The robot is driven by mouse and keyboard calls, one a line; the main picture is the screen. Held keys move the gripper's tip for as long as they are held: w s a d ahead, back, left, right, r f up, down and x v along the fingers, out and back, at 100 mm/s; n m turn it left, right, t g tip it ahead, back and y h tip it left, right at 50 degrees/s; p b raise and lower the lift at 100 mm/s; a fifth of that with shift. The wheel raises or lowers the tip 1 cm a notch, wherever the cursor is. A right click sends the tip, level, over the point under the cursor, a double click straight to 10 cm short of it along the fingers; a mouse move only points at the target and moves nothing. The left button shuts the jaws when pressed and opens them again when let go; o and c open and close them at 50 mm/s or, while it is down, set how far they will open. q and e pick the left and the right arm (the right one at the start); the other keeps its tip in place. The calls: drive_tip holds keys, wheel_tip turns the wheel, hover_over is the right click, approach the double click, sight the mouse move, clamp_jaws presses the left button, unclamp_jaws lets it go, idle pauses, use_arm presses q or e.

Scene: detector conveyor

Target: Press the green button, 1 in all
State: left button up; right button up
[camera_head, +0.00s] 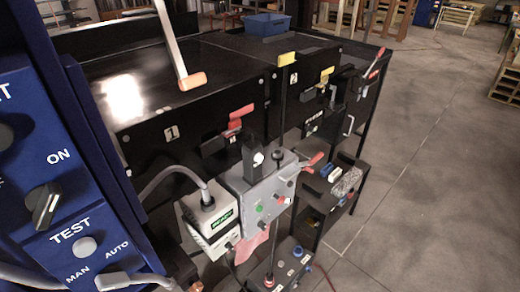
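A small green button (259,209) sits on the sloped face of a grey control box (250,186) near the picture's middle. Red buttons (282,200) and other small controls are beside it on the same face. A black upright part with a pale round spot (258,157) rises at the top of the box. Nothing visibly covers the green button. Neither of my grippers can be made out in the head view.
A blue panel (70,190) with knobs fills the left. A white box with a green display (224,217) adjoins the grey box. A red-ended lever (312,161) sticks out right. A second button box (285,265) lies below. Open floor (430,190) is at right.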

drive_tip(key=c, duration=0.7)
clamp_jaws()
idle(0.4)
